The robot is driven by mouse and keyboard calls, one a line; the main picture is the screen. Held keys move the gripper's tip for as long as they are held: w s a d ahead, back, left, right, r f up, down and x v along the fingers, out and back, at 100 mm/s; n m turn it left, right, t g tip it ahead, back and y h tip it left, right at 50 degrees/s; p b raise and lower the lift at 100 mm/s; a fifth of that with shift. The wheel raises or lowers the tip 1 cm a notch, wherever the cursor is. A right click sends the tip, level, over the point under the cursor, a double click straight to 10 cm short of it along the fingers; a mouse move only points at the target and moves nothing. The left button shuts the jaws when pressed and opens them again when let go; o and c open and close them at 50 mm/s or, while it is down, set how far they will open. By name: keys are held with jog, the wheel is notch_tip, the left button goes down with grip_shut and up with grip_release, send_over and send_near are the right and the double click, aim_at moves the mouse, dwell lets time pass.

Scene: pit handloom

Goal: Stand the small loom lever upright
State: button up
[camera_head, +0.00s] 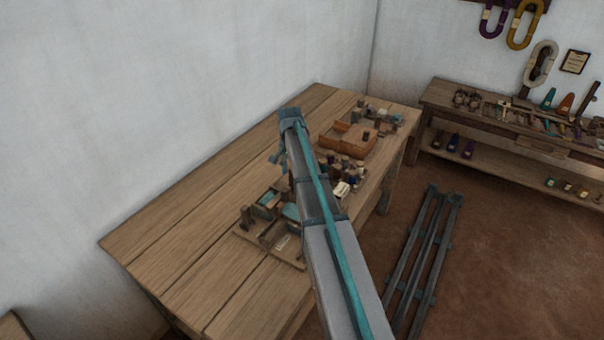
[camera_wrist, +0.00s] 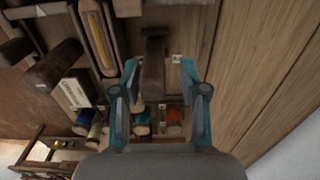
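A dark brown wooden piece (camera_wrist: 153,72), which looks like the small loom lever, lies in the wrist view between and beyond my fingertips. I cannot tell its exact tilt, and its lower end is partly hidden near the spools. My gripper (camera_wrist: 160,68) is open, with its two teal fingers apart on either side of the piece and no clear contact. In the head view only a bit of my gripper (camera_head: 279,157) shows beside my arm, above the table. My arm hides the lever there, or it is too small to make out.
The wooden table (camera_head: 190,240) carries a compartment tray (camera_head: 290,262), several spools (camera_head: 345,168) and a brown box (camera_head: 358,143). Its left part is bare. Dark wooden parts (camera_wrist: 55,65) crowd the left of the wrist view. A second bench (camera_head: 440,100) stands at the back right.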

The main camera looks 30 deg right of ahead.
dwell(0.5)
jog(key=shift+s+d, duration=0.25)
jog(key=shift+s, duration=0.05)
jog(key=shift+o, duration=0.8)
jog(key=shift+r+p, duration=1.95)
jog(key=shift+r, duration=1.35)
jog(key=shift+a+f, duration=0.1)
